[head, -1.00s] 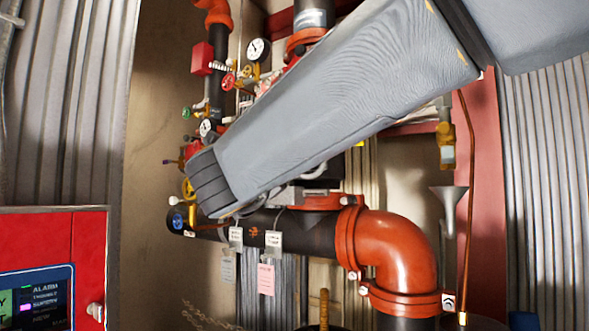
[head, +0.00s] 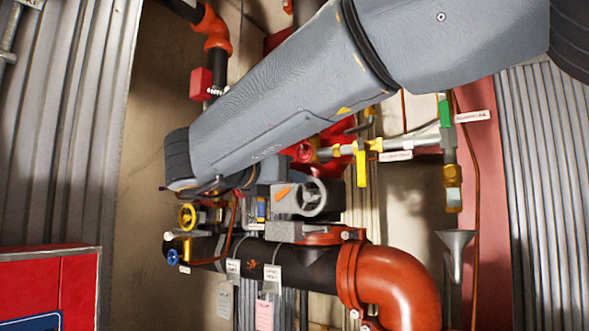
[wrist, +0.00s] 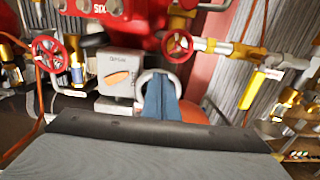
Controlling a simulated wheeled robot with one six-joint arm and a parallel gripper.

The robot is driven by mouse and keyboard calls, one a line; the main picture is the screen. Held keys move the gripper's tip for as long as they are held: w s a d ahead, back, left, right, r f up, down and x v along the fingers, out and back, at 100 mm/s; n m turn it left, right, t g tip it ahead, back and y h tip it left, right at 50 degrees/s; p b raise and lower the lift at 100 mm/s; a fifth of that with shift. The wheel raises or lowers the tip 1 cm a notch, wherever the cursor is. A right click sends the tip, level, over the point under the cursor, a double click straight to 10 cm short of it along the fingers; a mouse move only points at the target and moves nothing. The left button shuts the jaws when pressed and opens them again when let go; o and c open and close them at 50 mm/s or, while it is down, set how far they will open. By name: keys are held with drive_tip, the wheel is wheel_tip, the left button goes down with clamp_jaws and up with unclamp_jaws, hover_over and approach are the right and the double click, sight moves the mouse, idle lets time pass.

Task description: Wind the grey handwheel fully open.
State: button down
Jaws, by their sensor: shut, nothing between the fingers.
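The grey handwheel (head: 313,197) stands on the right side of a grey gearbox (head: 286,203) with an orange pointer, above the black pipe. In the wrist view, the top of the handwheel's rim (wrist: 158,74) shows behind my gripper (wrist: 161,80). My blue fingers are shut together with nothing held and overlap the wheel's middle. I cannot tell whether they touch it or reach inside its rim. The lower part of the wheel is hidden there. In the head view my forearm covers the area above the gearbox, and the fingers cannot be made out.
In the wrist view a red handwheel (wrist: 48,54) is at left and another red handwheel (wrist: 177,46) is just above the fingers. A yellow lever (wrist: 252,88) hangs at right.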

sight(321, 195)
drive_tip(key=a+f, duration=0.1)
drive_tip(key=w+a+f, duration=0.2)
drive_tip(key=f, duration=0.1)
drive_tip(key=shift+w, duration=0.1)
drive_tip(key=shift+s+d+f+b, duration=0.4)
drive_tip(key=shift+d+f+b, duration=0.15)
drive_tip(key=shift+b, duration=0.35)
drive_tip(key=shift+s+d+f+b, duration=0.3)
drive_tip(key=shift+f+b, duration=0.3)
drive_tip(key=shift+b, duration=0.25)
drive_tip(key=shift+s+d+f+b, duration=0.4)
drive_tip(key=shift+d+f+b, duration=0.3)
drive_tip(key=shift+b, duration=0.4)
drive_tip(key=d+r, duration=0.1)
drive_tip(key=s+d+r, duration=0.1)
drive_tip(key=r, duration=0.1)
drive_tip(key=shift+s+d, duration=0.25)
drive_tip(key=shift+d, duration=0.15)
drive_tip(key=shift+s+d+r, duration=0.15)
drive_tip(key=shift+d+r, duration=0.2)
drive_tip(key=shift+r, duration=0.1)
drive_tip(key=shift+w+d+b, duration=0.3)
drive_tip(key=shift+w+b, duration=0.05)
drive_tip(key=shift+w, duration=0.1)
drive_tip(key=shift+r, duration=0.15)
